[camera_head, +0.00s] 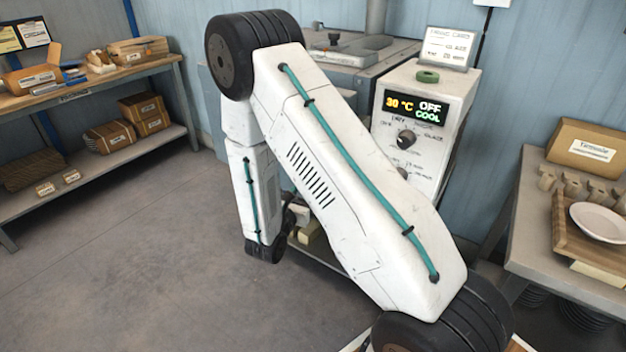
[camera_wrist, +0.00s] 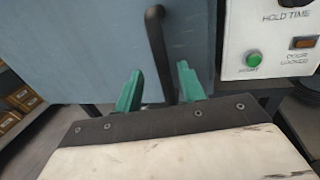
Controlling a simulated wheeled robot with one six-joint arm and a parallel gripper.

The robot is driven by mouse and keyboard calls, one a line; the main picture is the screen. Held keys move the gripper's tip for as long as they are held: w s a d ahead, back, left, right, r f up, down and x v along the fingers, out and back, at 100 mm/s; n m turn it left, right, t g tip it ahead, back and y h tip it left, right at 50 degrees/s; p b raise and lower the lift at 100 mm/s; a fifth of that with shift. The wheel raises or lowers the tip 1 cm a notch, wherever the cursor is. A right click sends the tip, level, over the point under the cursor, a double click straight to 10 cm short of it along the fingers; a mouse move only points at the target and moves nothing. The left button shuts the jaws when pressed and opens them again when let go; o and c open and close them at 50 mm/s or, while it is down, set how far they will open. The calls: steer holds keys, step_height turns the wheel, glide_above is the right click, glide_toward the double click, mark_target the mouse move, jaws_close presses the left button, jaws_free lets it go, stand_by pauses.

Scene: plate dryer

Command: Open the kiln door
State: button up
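The kiln door (camera_wrist: 85,45) is a blue-grey panel filling the upper left of the wrist view, and it looks shut. Its black bar handle (camera_wrist: 156,35) runs down between the two green fingers of my gripper (camera_wrist: 158,70). The fingers are apart, with visible gaps to the bar; I cannot tell how deep the bar sits between them. In the head view the kiln (camera_head: 385,60) is mostly behind my arm, and its door, handle and my gripper's fingers are hidden. The control panel (camera_head: 386,140) reads 30 °C, OFF, COOL.
A shelf with boxes (camera_head: 85,85) stands at left. A table with a white bowl (camera_head: 600,221) stands at right. The floor at left is clear.

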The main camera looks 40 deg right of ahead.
steer(key=x, duration=0.7)
